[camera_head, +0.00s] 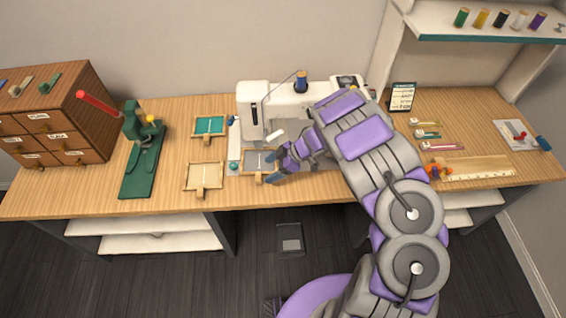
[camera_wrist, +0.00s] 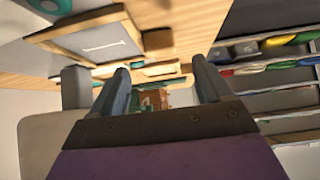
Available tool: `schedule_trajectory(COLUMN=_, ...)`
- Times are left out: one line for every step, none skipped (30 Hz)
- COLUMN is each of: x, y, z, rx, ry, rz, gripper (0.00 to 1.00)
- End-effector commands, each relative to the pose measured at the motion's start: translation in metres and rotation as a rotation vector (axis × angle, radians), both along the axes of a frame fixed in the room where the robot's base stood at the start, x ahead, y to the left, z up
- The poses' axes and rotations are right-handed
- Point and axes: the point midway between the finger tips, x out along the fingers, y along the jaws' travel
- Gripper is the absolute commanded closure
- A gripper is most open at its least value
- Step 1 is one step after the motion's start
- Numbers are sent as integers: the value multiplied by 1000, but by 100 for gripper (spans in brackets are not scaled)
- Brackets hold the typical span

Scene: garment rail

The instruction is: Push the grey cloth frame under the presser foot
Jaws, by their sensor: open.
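The grey cloth frame (camera_head: 253,162), a wooden frame with grey cloth and a pale line on it, lies at the front of the white sewing machine (camera_head: 251,98). It also shows at the upper left of the wrist view (camera_wrist: 98,46). My gripper (camera_head: 277,166) is open, close to the right side of the frame in the head view. In the wrist view the two fingers (camera_wrist: 162,82) stand apart with nothing between them; the frame is beyond the left finger. Whether a finger touches it I cannot tell. The presser foot is too small to make out, and my arm hides the machine's right part.
A teal cloth frame (camera_head: 209,125) and a pale cloth frame (camera_head: 204,178) lie to the left. Further left stand a green press (camera_head: 143,150) and a wooden drawer cabinet (camera_head: 58,115). A ruler (camera_head: 480,170) and small tools lie right. A thread shelf (camera_head: 490,35) hangs above.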

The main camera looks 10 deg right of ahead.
Motion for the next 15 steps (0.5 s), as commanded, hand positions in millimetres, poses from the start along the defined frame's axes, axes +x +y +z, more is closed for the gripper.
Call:
schedule_trajectory(x=0, y=7, z=-9, rx=1, ry=1, rz=1, gripper=22)
schedule_trajectory(x=0, y=11, z=-13, rx=0, ry=1, rz=1, gripper=22)
schedule_trajectory(x=1, y=15, z=-18, rx=0, ry=2, rz=1, gripper=22)
schedule_trajectory(x=1, y=19, z=-21, rx=-1, ry=2, rz=1, gripper=22)
schedule_trajectory(x=1, y=22, z=-24, rx=0, ry=2, rz=1, gripper=22)
schedule_trajectory(x=2, y=26, z=-28, rx=0, ry=3, rz=0, gripper=22)
schedule_trajectory(x=2, y=28, z=-30, rx=0, ry=3, rz=0, gripper=22)
schedule_trajectory(x=2, y=30, z=-32, rx=0, ry=3, rz=0, gripper=22)
schedule_trajectory(x=2, y=33, z=-35, rx=0, ry=2, rz=1, gripper=22)
schedule_trajectory(x=2, y=35, z=-37, rx=0, ry=1, rz=0, gripper=22)
schedule_trajectory(x=3, y=36, z=-38, rx=0, ry=1, rz=0, gripper=22)
schedule_trajectory(x=3, y=38, z=-39, rx=0, ry=1, rz=0, gripper=22)
schedule_trajectory(x=3, y=39, z=-40, rx=0, ry=1, rz=0, gripper=22)
schedule_trajectory(x=3, y=40, z=-41, rx=0, ry=1, rz=-1, gripper=22)
schedule_trajectory(x=3, y=40, z=-41, rx=0, ry=1, rz=-1, gripper=22)
